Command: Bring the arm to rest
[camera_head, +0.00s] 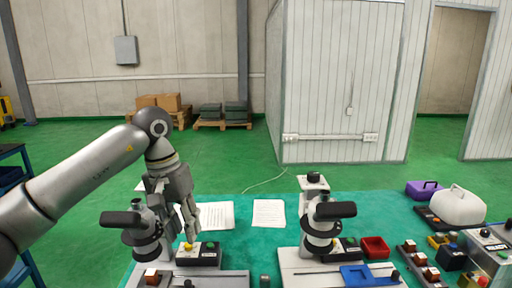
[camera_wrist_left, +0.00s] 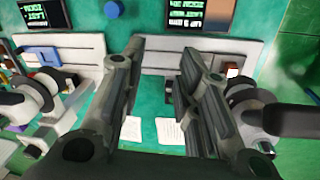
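My left arm comes in from the left in the head view, bent at a grey elbow joint. Its gripper (camera_head: 188,234) points down beside the left grey-and-black instrument (camera_head: 146,236), just above or in front of a small black box with a yellow button (camera_head: 208,253); I cannot tell whether they touch. In the left wrist view the two fingers of this gripper (camera_wrist_left: 157,62) stand apart with nothing between them. My right gripper is in neither view.
A second instrument (camera_head: 318,222) stands at centre on the green table (camera_head: 250,236). Paper sheets (camera_head: 268,212) lie behind. A red tray (camera_head: 376,247), blue part (camera_head: 368,275), white container (camera_head: 458,205) and purple box (camera_head: 423,189) crowd the right. The space above the table's middle is clear.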

